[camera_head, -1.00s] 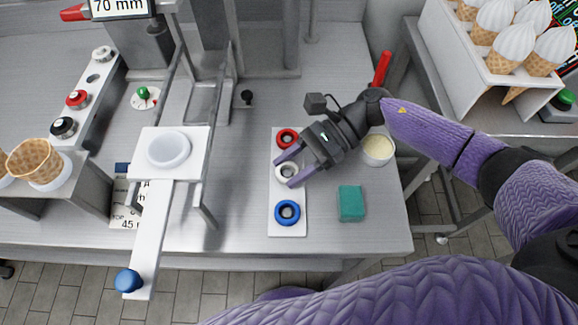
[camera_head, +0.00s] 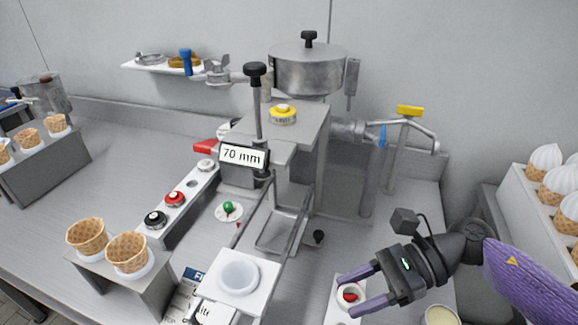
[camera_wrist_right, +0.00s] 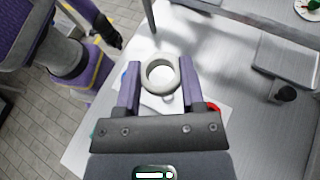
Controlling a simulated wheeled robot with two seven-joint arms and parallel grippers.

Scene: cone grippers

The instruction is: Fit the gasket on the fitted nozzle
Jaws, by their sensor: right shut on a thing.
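My right gripper (camera_head: 349,297) is shut on the white gasket (camera_wrist_right: 160,74), a thick ring. In the right wrist view the ring sits between the purple fingertips, with its hole open and clear. In the head view the ring is at the fingertips too, and a red gasket (camera_head: 350,297) shows through it from behind. The red gasket also peeks out beside the right finger in the wrist view (camera_wrist_right: 214,107). The blue gasket is mostly hidden behind the left finger. I cannot make out the fitted nozzle on the machine (camera_head: 283,140). A dark part at the wrist view's upper left may be my left gripper.
A rack with a black nozzle (camera_head: 155,219), a red nozzle (camera_head: 174,198) and a white nozzle (camera_head: 206,165) stands left of the machine; one hole is empty. A white platform (camera_head: 215,288) holds a shallow cup. Cone stands flank the bench. A black knob (camera_head: 319,237) is near the machine.

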